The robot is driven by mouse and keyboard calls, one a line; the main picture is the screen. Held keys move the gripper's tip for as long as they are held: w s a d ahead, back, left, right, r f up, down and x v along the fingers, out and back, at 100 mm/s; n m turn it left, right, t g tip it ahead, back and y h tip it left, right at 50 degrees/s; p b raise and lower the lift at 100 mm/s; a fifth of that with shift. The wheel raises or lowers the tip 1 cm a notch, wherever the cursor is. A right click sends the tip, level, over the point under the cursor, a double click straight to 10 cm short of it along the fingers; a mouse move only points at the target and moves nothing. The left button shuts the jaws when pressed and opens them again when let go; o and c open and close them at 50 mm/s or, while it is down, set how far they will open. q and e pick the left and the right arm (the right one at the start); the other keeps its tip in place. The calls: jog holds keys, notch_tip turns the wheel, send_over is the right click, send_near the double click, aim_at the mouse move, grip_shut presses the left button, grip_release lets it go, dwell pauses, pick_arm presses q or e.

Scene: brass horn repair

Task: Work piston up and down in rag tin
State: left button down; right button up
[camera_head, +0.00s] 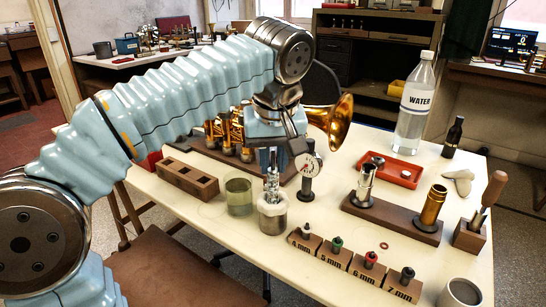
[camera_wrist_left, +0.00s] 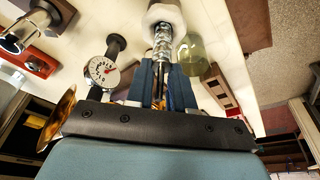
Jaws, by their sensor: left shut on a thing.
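My left gripper (camera_head: 271,163) points down over the rag tin (camera_head: 272,222), a small metal can with white rag at its mouth. It is shut on the silvery piston (camera_head: 272,186), whose lower end goes into the rag. The piston looks upright, and its depth in the tin is hidden. In the left wrist view the piston (camera_wrist_left: 163,42) runs from between the blue fingers (camera_wrist_left: 163,72) to the white rag of the tin (camera_wrist_left: 165,14). My right gripper is not in view.
A greenish glass jar (camera_head: 238,197) stands close left of the tin. A dial gauge (camera_head: 308,168) stands behind right, with the brass horn (camera_head: 340,120) beyond. Labelled wooden blocks (camera_head: 335,252) lie in front right. A wooden valve stand (camera_head: 395,217), red tray (camera_head: 392,170) and water bottle (camera_head: 414,105) are farther right.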

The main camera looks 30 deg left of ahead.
aim_at(273, 170)
pick_arm(q)
jog(key=shift+f+b, duration=1.9)
jog(key=shift+f, duration=0.85)
notch_tip(273, 170, up, 4)
jog(key=p, duration=0.4)
jog(key=shift+f, duration=0.1)
jog(key=shift+f, duration=0.1)
jog(key=shift+f+b, duration=0.7)
jog(key=shift+f, duration=0.1)
jog(key=shift+r+p, duration=0.85)
jog(key=shift+p, duration=0.05)
jog(key=shift+f, duration=0.1)
